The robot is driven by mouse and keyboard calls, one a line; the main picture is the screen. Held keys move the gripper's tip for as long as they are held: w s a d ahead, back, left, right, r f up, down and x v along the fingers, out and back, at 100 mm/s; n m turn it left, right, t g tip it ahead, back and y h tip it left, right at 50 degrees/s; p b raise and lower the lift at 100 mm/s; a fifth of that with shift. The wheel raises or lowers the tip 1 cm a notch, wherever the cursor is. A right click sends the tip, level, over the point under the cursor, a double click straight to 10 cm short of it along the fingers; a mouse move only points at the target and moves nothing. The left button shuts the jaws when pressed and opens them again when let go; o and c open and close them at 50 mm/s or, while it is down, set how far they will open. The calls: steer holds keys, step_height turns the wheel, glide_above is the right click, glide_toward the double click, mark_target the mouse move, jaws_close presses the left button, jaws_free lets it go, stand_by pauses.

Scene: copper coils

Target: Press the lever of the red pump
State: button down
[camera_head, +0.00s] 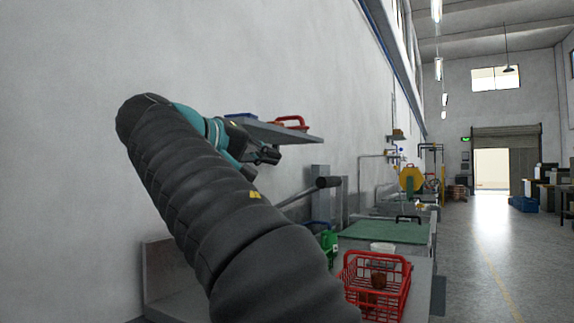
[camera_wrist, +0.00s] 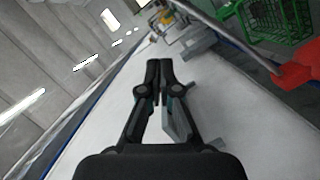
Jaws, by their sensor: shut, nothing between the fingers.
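A grey lever (camera_head: 298,195) with a black grip slants up to the right behind my arm in the head view. The body it belongs to is hidden there by my arm. A red part (camera_wrist: 298,66) with a thin grey rod running up-left from it shows at the right edge of the wrist view; it may be the red pump, but I cannot be sure. My gripper (camera_head: 275,157) is shut and empty, above and left of the lever's grip in the picture and apart from it. Its closed fingers show in the wrist view (camera_wrist: 158,82).
A wall shelf (camera_head: 270,132) with a red basket (camera_head: 291,122) is close behind my gripper. Below are a red crate (camera_head: 390,285), a green crate (camera_head: 328,240) and a green mat (camera_head: 385,231).

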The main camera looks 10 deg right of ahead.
steer(key=w+d+f+b, duration=0.1)
steer(key=w+d+f, duration=0.2)
steer(key=d, duration=0.6)
steer(key=shift+w+d+f+b, duration=0.25)
steer(key=shift+w+b, duration=0.15)
steer(key=shift+w, duration=0.15)
steer(key=shift+a, duration=0.1)
